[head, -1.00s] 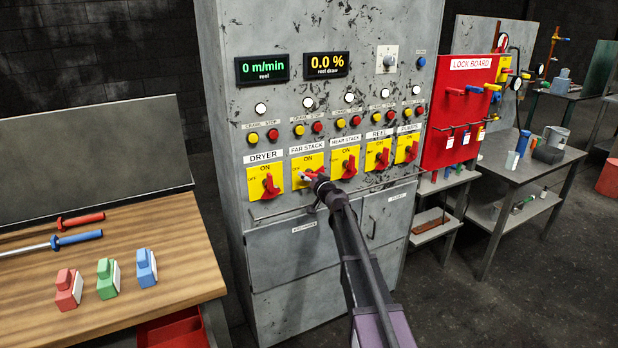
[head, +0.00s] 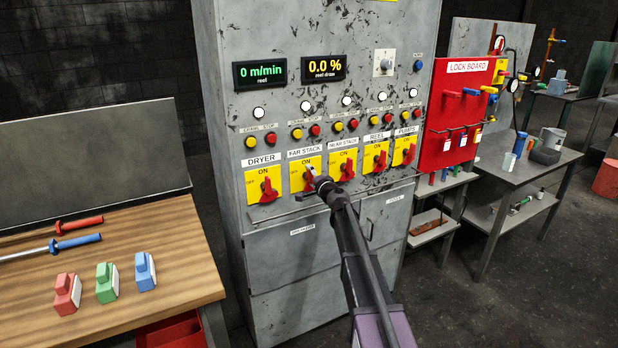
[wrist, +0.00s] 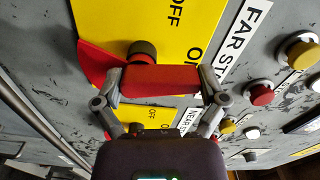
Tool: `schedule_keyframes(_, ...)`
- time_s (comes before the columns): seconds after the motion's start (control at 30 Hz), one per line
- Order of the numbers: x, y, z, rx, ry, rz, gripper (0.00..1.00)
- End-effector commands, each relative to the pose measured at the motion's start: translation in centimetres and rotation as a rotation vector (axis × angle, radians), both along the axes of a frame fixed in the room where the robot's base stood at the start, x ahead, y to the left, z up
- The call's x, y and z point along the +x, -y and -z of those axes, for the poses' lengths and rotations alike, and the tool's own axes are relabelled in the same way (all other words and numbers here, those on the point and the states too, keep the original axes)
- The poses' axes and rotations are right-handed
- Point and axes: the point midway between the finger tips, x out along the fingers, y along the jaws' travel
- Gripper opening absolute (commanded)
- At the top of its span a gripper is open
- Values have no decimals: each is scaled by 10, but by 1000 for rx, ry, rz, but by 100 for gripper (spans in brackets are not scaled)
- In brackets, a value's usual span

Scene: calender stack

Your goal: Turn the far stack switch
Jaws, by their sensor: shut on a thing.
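The far stack switch is a red handle (wrist: 160,80) on a yellow plate (wrist: 165,22) marked ON and OFF. In the head view this switch (head: 308,182) is under the FAR STACK label, second from the left in the row, partly hidden by my gripper (head: 318,184). In the wrist view my gripper (wrist: 160,88) has one finger at each end of the red handle and is shut on it. The handle's long side runs left to right there, with its right end by the ON lettering.
The dryer switch (head: 266,187) sits to the left and the near stack switch (head: 344,168) close to the right. A rail (head: 275,220) runs below the row. Crawl and stop buttons (head: 315,130) are above. A wooden bench (head: 180,275) stands at left.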

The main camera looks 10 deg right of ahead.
Motion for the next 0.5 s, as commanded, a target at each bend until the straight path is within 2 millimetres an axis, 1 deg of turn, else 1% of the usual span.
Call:
schedule_keyframes(0.2, 1, 2, 0, 135, -44, -2, 44)
schedule_keyframes(0.5, 1, 4, 0, 218, -71, -1, 44)
